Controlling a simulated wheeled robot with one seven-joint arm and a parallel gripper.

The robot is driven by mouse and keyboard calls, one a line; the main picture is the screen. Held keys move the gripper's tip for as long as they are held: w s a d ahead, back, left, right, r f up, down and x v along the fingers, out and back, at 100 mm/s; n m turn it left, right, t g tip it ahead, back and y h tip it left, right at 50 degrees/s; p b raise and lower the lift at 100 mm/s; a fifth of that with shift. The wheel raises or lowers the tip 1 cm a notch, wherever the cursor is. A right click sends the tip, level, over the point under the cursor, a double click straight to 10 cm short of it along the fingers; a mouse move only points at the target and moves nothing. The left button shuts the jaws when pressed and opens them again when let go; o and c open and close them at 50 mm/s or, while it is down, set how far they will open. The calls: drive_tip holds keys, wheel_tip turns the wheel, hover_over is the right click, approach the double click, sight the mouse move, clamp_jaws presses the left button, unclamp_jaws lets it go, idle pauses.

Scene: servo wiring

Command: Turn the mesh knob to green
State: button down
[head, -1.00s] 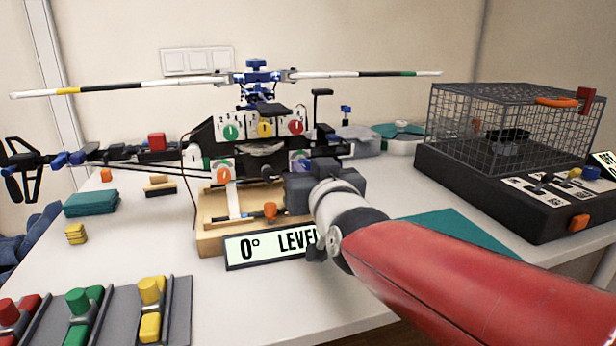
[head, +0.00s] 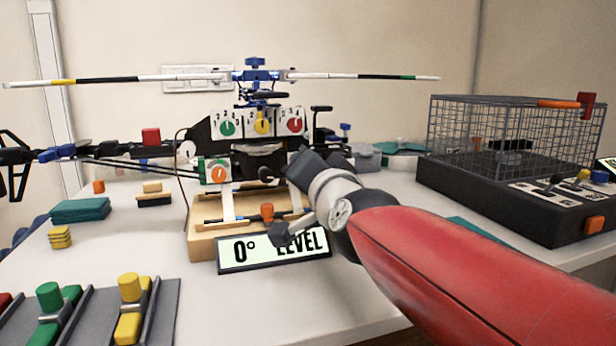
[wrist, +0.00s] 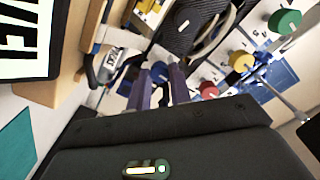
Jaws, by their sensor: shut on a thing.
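A small blue knob (wrist: 159,71) on a pale panel of the helicopter model shows between my finger tips in the wrist view. It appears to be the mesh knob, but its label and pointer are too small to read. My gripper (wrist: 160,82) is shut on it, with one finger on each side. In the head view my gripper (head: 292,168) reaches the right part of the model's lower body and hides the knob. An orange knob (head: 218,173) on a plate with a green mark sits left of it.
Green (head: 227,128), yellow (head: 262,126) and red (head: 295,125) dials stand above. The level sign (head: 273,248) stands below my wrist, near the wooden base (head: 203,240). A wire cage (head: 515,125) is at the right. Coloured sliders (head: 130,290) are front left.

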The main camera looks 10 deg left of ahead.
drive_tip(key=shift+m, duration=0.3)
drive_tip(key=c, duration=1.3)
unclamp_jaws()
drive_tip(key=v, duration=0.8)
drive_tip(key=shift+a+b, duration=0.1)
drive_tip(key=shift+b, duration=0.25)
